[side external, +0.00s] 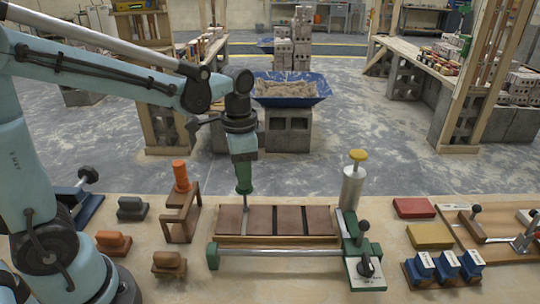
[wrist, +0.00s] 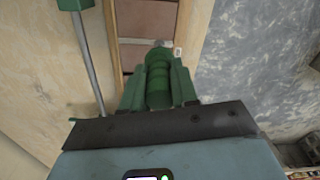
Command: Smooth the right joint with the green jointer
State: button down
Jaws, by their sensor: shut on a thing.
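My gripper (side external: 243,168) is shut on the green handle of the jointer (side external: 244,186), which points down over the brick row. In the wrist view the green handle (wrist: 158,88) sits between my gripper's fingers (wrist: 157,75). The jointer's tip is near the leftmost joint of the row; I cannot tell if it touches. Several reddish bricks (side external: 259,220) stand in a row in a wooden jig (side external: 280,240). The right joint (side external: 304,220) is a dark line between the two rightmost bricks, well right of the tool. The middle joint (side external: 274,220) is also dark.
A metal rail (side external: 280,252) runs along the jig's front to a green clamp block (side external: 362,250). A grey cylinder with a yellow knob (side external: 352,185) stands behind the right end. An orange-topped wooden stand (side external: 182,205) is at left. Blue blocks (side external: 446,266) lie at right.

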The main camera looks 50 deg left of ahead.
jog(key=shift+w+a, duration=0.15)
jog(key=shift+a, duration=0.05)
jog(key=shift+w, duration=0.1)
jog(key=shift+w+a, duration=0.45)
jog(key=shift+a, duration=0.05)
dwell(0.4)
notch_tip(320, 180, up, 7)
dwell(0.6)
jog(key=shift+d, duration=0.1)
dwell(0.4)
jog(key=s+d, duration=0.6)
notch_tip(320, 180, down, 6)
jog(key=shift+f, duration=0.15)
dwell(0.3)
